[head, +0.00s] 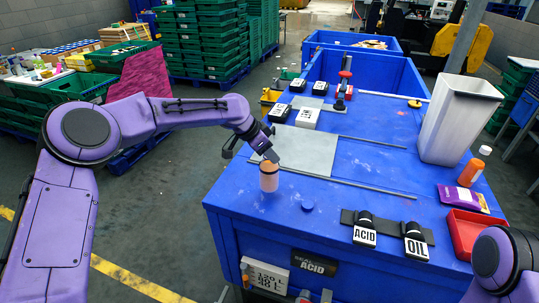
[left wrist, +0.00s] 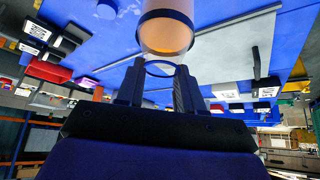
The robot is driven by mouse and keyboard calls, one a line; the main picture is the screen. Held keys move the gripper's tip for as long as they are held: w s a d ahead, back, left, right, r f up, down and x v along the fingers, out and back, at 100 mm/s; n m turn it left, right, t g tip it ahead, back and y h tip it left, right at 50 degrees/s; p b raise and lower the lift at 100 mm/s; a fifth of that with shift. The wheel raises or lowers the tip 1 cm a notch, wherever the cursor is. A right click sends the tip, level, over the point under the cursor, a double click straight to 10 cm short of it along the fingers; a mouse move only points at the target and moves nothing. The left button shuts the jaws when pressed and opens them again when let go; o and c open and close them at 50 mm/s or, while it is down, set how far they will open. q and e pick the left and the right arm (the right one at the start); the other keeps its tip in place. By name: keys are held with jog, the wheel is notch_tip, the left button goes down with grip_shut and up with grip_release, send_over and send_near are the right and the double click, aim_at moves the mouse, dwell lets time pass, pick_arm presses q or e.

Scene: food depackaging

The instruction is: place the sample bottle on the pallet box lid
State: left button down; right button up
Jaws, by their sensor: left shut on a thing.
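The sample bottle (head: 268,180) is a small translucent, pinkish cylinder with an orange upper part. My left gripper (head: 268,160) comes down from above and is shut on its upper end. In the left wrist view the bottle (left wrist: 165,35) extends out beyond the fingers of the left gripper (left wrist: 158,80). The pallet box lid (head: 235,205) is the broad blue top beneath it. The bottle is upright over its near left part; I cannot tell whether its base touches the lid. My right gripper is out of view; only part of that arm shows at bottom right.
ACID (head: 364,236) and OIL (head: 415,248) labelled items, a red tray (head: 470,228) and a white bin (head: 455,120) stand to the right. The lid's near left corner is clear.

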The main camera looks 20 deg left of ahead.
pick_arm(q)
notch_tip(320, 180, down, 3)
jog(key=shift+r+p, duration=0.1)
jog(key=shift+p, duration=0.2)
jog(key=shift+w+f, duration=0.15)
jog(key=shift+f, duration=0.2)
jog(key=c, duration=0.7)
grip_release()
jog(key=shift+r, duration=0.1)
jog(key=shift+a+r, duration=0.15)
jog(key=shift+r, duration=0.05)
jog(key=b+v, duration=0.3)
jog(key=v, duration=0.8)
jog(key=shift+r, duration=0.25)
